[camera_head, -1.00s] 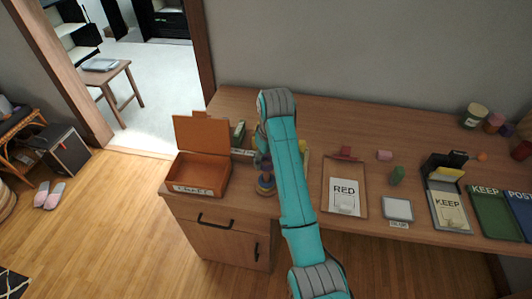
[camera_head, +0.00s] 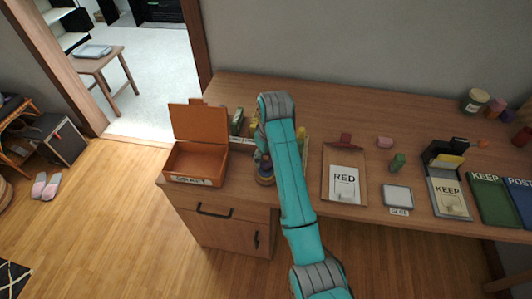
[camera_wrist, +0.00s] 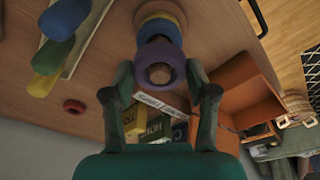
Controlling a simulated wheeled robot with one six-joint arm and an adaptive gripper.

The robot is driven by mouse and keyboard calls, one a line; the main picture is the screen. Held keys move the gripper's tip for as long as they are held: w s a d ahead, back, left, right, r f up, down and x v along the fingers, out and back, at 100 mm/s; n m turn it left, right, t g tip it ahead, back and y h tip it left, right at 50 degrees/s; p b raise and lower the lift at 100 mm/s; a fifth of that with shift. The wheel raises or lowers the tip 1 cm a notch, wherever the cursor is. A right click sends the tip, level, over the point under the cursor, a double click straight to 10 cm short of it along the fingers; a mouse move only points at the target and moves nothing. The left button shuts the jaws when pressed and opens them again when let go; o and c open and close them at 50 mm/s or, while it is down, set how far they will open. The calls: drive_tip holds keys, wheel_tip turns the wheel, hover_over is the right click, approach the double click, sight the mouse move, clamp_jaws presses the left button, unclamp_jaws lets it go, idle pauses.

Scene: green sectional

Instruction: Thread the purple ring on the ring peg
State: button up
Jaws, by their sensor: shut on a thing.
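In the wrist view my gripper (camera_wrist: 162,80) is shut on the purple ring (camera_wrist: 177,72), with one finger on each side of it. The ring peg shows just beyond it, with a blue ring (camera_wrist: 158,29) and a yellow ring (camera_wrist: 177,14) on it. The purple ring is in line with this stack and overlaps it in view. I cannot tell whether the peg tip is inside the purple ring. In the head view the ring peg's base (camera_head: 265,181) shows left of my arm, which hides most of the gripper.
An open orange box (camera_head: 196,163) stands close to the left of the peg. Green, blue and yellow pieces on a strip and a small red ring (camera_wrist: 74,106) lie near in the wrist view.

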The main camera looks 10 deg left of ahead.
drive_tip(key=shift+f, duration=1.25)
drive_tip(key=shift+f, duration=0.1)
drive_tip(key=o, duration=1)
drive_tip(key=shift+c, duration=0.2)
